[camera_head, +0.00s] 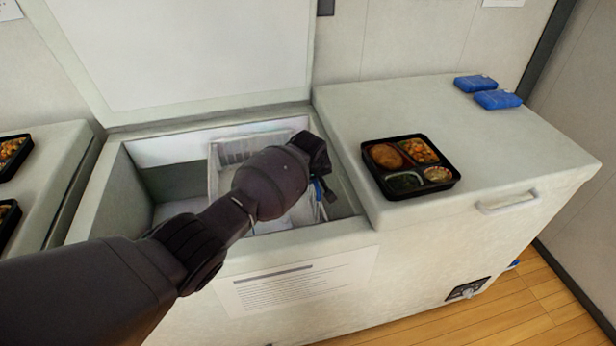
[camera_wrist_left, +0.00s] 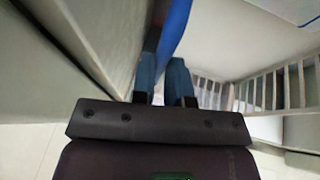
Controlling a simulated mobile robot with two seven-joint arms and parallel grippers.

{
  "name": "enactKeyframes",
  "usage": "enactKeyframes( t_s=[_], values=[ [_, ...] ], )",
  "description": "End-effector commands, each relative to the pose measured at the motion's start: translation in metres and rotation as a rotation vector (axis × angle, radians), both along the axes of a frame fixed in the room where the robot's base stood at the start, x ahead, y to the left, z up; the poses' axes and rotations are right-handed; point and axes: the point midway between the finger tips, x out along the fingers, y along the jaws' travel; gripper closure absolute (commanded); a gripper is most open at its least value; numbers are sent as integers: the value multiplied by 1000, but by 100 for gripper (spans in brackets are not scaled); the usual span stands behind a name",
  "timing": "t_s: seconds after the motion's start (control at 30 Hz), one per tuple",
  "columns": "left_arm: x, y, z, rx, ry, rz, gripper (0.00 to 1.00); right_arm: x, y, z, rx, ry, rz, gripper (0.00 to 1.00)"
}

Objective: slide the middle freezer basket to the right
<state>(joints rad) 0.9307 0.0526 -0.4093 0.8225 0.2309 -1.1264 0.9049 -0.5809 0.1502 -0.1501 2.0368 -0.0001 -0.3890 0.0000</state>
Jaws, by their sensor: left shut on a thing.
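The freezer basket (camera_head: 243,150) is white with slatted walls. It stands in the right part of the open freezer well, and my left arm hides much of it. In the left wrist view its slatted wall (camera_wrist_left: 282,88) runs off to the right. My left gripper (camera_head: 322,190) reaches down into the well near its right wall. In the left wrist view the gripper (camera_wrist_left: 163,78) is shut on a blue bar (camera_wrist_left: 175,30), which looks like part of the basket's edge. The exact contact is partly hidden. My right gripper is not in view.
The left part of the freezer well (camera_head: 178,185) looks empty. The lid (camera_head: 190,50) stands open behind. A bento tray (camera_head: 410,167) and blue packs (camera_head: 497,99) lie on the closed right top. More trays (camera_head: 12,155) are at the far left.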

Motion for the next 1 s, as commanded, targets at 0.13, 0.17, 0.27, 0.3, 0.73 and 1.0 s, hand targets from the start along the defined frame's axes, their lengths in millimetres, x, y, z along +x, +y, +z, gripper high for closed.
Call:
enactKeyframes(
  t_s=[0.13,0.17,0.27,0.3,0.73,1.0],
  values=[
    [-1,0,-2,0,4,0,100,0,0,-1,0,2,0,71],
    [-1,0,-2,0,4,0,100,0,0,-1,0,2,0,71],
    [-1,0,-2,0,4,0,82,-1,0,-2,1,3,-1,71],
    [-1,0,-2,0,3,0,76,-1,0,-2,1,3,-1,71],
    [-1,1,2,0,0,0,60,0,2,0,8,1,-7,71],
    [-14,2,39,-2,-7,-1,60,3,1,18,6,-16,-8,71]
  ],
)
